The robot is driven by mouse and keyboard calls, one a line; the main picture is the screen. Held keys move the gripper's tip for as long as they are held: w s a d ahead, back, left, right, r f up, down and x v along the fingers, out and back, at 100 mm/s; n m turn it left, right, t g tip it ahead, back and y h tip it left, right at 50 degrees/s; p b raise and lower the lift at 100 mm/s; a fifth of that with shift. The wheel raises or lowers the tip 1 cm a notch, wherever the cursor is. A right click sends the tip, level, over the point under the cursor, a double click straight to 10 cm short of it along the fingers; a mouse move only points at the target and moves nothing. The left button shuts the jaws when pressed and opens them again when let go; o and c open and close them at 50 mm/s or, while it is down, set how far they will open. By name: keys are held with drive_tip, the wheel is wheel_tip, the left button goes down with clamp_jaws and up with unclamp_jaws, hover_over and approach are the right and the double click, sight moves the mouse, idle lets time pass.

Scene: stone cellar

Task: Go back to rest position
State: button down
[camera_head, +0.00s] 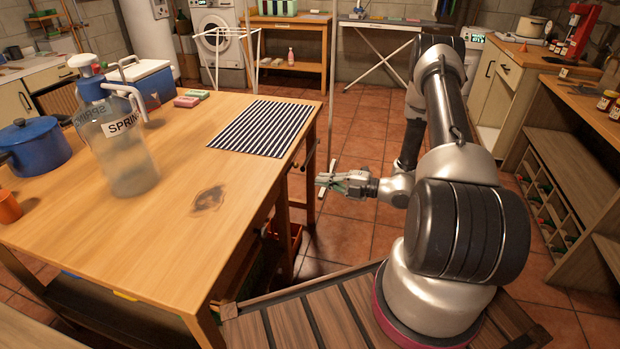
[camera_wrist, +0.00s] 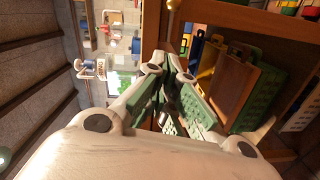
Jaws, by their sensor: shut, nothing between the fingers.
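My gripper (camera_head: 330,181) is beside the right edge of the wooden table, about level with the tabletop in the head view, with my arm bent on the right. In the wrist view my gripper (camera_wrist: 172,80) has its fingers drawn together, with nothing between them. It touches nothing that I can see.
The wooden table (camera_head: 150,240) holds a large water jug (camera_head: 120,150), a blue pot (camera_head: 35,145), a blue cooler (camera_head: 150,85) and a striped mat (camera_head: 265,127). A wooden counter with shelves (camera_head: 565,150) stands at the right. Boards (camera_wrist: 228,80) stand in the wrist view.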

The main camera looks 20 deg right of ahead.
drive_tip(key=shift+s+d, duration=0.45)
drive_tip(key=shift+d, duration=0.15)
